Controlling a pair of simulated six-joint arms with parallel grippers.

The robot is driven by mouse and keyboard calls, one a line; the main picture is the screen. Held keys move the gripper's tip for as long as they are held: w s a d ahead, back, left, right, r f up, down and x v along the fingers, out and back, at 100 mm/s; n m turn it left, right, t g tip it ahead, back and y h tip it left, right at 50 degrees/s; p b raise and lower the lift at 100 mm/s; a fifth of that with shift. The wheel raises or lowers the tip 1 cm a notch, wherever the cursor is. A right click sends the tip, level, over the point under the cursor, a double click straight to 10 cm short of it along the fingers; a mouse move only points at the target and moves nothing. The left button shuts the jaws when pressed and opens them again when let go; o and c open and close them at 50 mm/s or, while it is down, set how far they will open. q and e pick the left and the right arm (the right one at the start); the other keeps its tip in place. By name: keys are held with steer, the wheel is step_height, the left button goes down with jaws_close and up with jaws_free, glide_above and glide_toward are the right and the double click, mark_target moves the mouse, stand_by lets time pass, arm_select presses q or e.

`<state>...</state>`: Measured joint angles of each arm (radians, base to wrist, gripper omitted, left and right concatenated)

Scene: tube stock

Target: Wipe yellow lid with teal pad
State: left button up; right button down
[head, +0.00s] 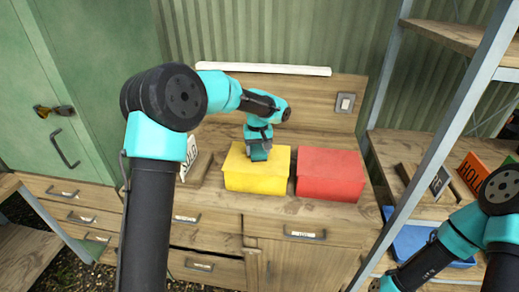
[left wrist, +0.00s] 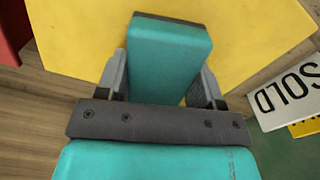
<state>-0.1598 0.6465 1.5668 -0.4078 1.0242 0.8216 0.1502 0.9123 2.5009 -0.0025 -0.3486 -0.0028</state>
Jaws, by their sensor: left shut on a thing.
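The yellow box with its yellow lid (head: 275,157) stands on the wooden counter, left of a red box. In the left wrist view the yellow lid (left wrist: 255,30) fills the area behind the pad. The pad is at or very near the lid; I cannot tell whether it touches. My right gripper is not in view; only part of my right arm shows at the lower right.
The red box (head: 330,174) stands close on the right. A metal shelf (head: 440,145) with an orange sign (head: 473,176) and a blue tray (head: 408,240) stands at the right.

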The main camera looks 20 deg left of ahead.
mark_target(241, 153)
arm_select(q)
steer(key=shift+s+a+f, duration=0.1)
steer(key=shift+s+a, duration=0.05)
steer(key=shift+a, duration=0.6)
steer(key=shift+s+a+f, duration=0.1)
steer(key=shift+a, duration=0.65)
steer(key=shift+s+a+r, duration=0.1)
steer(key=shift+s+a, duration=0.05)
steer(key=shift+a, duration=0.75)
steer(key=shift+s+a+r, duration=0.1)
steer(key=shift+s+a, duration=0.05)
steer(key=shift+a, duration=0.7)
steer(key=shift+d+f, duration=0.2)
steer(key=shift+f, duration=0.05)
steer(key=shift+w+d+r, duration=0.1)
steer(key=shift+w+d, duration=0.05)
steer(key=shift+d, duration=0.65)
steer(key=shift+w+d, duration=0.15)
steer(key=shift+d, duration=0.65)
steer(key=shift+d, duration=0.1)
steer(key=shift+w+d+r, duration=0.1)
steer(key=shift+w+d, duration=0.05)
steer(key=shift+d, duration=0.65)
steer(key=shift+w+d+r, duration=0.1)
steer(key=shift+w+d, duration=0.05)
steer(key=shift+d, duration=0.65)
steer(key=shift+d, duration=0.1)
